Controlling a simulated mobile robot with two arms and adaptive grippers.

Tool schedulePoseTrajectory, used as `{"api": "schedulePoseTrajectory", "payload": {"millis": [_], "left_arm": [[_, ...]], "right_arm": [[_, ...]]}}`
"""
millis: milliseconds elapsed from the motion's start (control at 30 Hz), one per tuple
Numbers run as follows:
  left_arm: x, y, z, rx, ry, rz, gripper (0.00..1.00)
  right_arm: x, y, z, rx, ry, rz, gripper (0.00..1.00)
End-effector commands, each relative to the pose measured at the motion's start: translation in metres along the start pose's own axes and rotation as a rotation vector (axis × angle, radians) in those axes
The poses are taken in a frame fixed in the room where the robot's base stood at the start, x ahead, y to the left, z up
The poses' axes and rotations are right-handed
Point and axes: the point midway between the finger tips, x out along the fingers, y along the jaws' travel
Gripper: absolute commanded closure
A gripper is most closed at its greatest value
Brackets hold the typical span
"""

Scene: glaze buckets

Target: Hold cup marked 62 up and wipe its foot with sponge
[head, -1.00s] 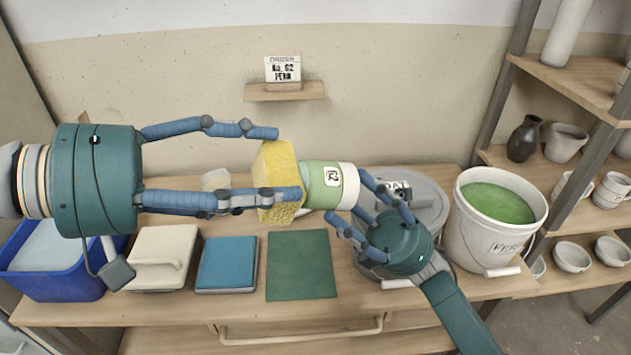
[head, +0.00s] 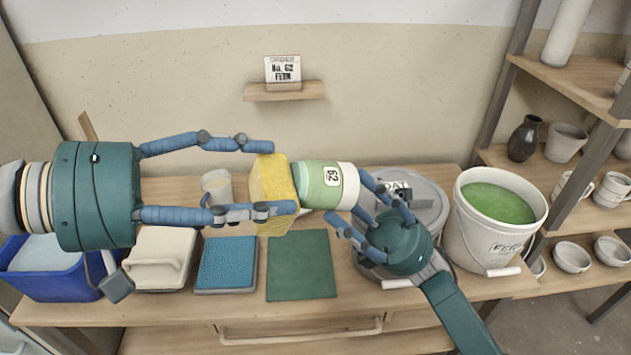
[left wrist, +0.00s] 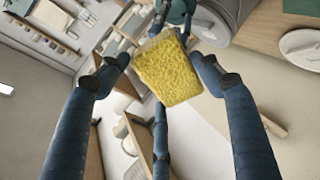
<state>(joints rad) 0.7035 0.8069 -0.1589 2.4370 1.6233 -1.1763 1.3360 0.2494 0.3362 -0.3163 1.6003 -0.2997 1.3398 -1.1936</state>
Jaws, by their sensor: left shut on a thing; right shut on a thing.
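The cup marked 62 (head: 318,186) is pale green with a cream band and a white label. It lies sideways in the air above the table, held by my right gripper (head: 372,208), which is shut on it at its right end. My left gripper (head: 277,178) is shut on the yellow sponge (head: 268,185). The sponge's right face is against or very close to the cup's left end, so the cup's foot is hidden. The sponge (left wrist: 170,72) also shows between my left fingers in the left wrist view and hides most of the cup there.
A bucket of green glaze (head: 478,235) and a grey lidded bucket (head: 432,190) stand at the right. A blue tub (head: 60,285), a cream block (head: 160,255), a blue pad (head: 227,262) and a green mat (head: 300,265) line the table. A card (head: 283,68) stands on a wall shelf.

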Motion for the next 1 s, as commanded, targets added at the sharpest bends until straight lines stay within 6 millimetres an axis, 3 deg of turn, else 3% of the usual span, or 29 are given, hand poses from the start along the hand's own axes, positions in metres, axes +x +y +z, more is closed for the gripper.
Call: {"api": "schedulePoseTrajectory", "payload": {"millis": [433,1000], "left_arm": [[-0.004,-0.004,-0.001,0.001,0.003,-0.001,0.53],[-0.060,-0.004,-0.007,-0.002,0.004,-0.002,0.53]], "right_arm": [[0.000,0.000,0.001,0.000,-0.001,0.000,1.00],[0.000,0.000,0.001,0.000,-0.001,0.000,1.00]]}}
